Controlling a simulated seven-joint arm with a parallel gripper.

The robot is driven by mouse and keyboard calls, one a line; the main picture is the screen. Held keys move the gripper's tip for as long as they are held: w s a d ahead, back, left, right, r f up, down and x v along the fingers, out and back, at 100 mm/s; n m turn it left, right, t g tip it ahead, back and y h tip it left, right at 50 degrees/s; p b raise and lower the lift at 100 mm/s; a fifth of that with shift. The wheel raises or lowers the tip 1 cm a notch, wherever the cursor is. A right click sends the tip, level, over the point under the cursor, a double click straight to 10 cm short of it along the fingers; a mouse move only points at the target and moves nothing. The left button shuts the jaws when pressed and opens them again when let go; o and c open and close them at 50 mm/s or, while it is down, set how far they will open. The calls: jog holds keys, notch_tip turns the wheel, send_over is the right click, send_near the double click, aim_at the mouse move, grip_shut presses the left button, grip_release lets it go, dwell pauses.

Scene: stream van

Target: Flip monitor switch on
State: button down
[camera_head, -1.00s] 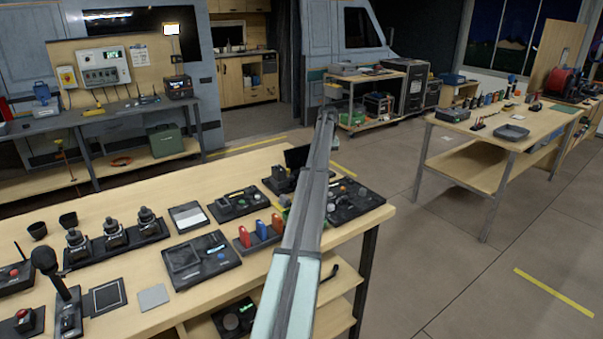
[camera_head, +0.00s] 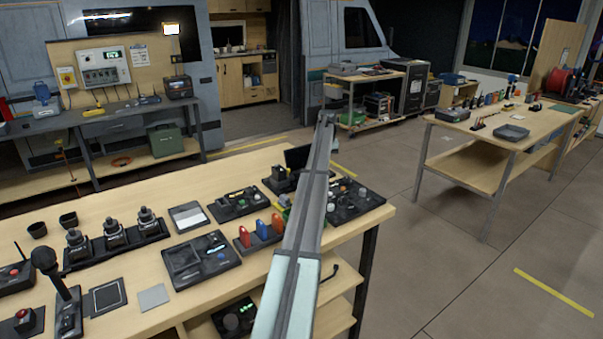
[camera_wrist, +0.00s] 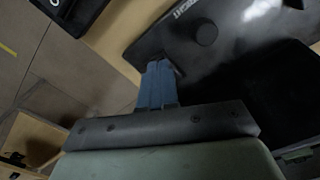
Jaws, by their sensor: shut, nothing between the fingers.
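A black panel (camera_wrist: 240,32) fills the upper right of the wrist view. It carries a round black knob (camera_wrist: 204,32) with white lettering that seems to read "BRIGHT". My gripper (camera_wrist: 158,66) has blue fingers held together, with nothing between them. The fingertips are over the near edge of the panel, to the lower left of the knob; I cannot tell whether they touch it. No monitor switch can be made out; the fingers may hide it. In the head view my arm covers part of the workbench, and the gripper is not clearly visible there.
The wooden workbench (camera_head: 135,195) holds joysticks (camera_head: 113,232), a black control box (camera_head: 200,260), a rack with red, blue and orange handles (camera_head: 262,232), and a knobbed panel (camera_head: 352,200) right of my arm. Another table (camera_head: 470,128) stands at right, with open floor between.

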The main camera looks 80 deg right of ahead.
jog(key=shift+f, duration=0.15)
jog(key=shift+r, duration=3.55)
